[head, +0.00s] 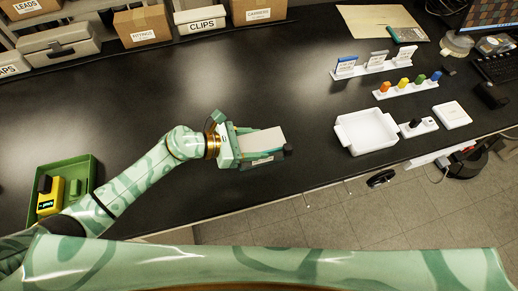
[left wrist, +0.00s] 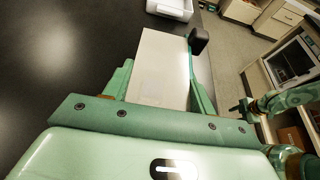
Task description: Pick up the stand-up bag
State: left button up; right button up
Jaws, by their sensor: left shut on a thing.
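My left gripper (head: 268,145) is shut on a pale, flat-faced thing, which I take to be the stand-up bag (head: 258,141). It is held over the dark bench near its front edge. In the left wrist view the bag (left wrist: 160,66) shows as a plain whitish panel between the green fingers, its lower part hidden by the gripper body. A green patterned part of my other arm (left wrist: 285,100) shows at the right of that view; its jaw state is unclear.
A white tray (head: 341,138) stands to the right on the bench, with a small white rack (head: 418,128) beside it. Racks of coloured items (head: 408,89) stand behind. A green tray (head: 88,172) with a yellow device (head: 51,195) is at left. Labelled boxes line the back. The bench centre is clear.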

pick_arm(q)
jog(key=shift+r, duration=0.1)
jog(key=shift+r, duration=0.85)
jog(key=s+d+r+p, duration=0.2)
jog(key=s+r+p, duration=0.1)
jog(key=s+r, duration=0.2)
jog(key=s+d+r+p, duration=0.2)
jog(key=s+r+p, duration=0.2)
jog(key=s+r, duration=0.2)
jog(key=shift+s+d, duration=0.3)
jog(key=shift+s, duration=0.8)
jog(key=shift+r, duration=0.1)
